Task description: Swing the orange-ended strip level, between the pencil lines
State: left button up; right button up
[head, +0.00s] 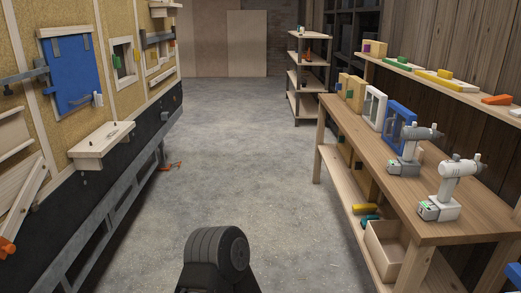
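The pale wooden strip (24,200) is on the trailer wall at the far left of the head view. It slants steeply, its upper end to the right and its orange end (7,246) low at the picture's left edge. Part of the strip's surroundings is cut off by that edge. I cannot make out pencil lines at this size. Neither of my grippers shows. A dark ribbed part of my own body stands at the bottom middle, away from the strip.
The trailer wall carries a blue panel (72,78) and a jutting wooden shelf (102,143) near the strip. At right, a workbench (465,220) holds two drills (455,185). Open concrete floor (225,150) lies between. A shelf rack (308,75) stands farther back.

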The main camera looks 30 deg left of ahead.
aim_at(9, 230)
jog(key=u, duration=2.55)
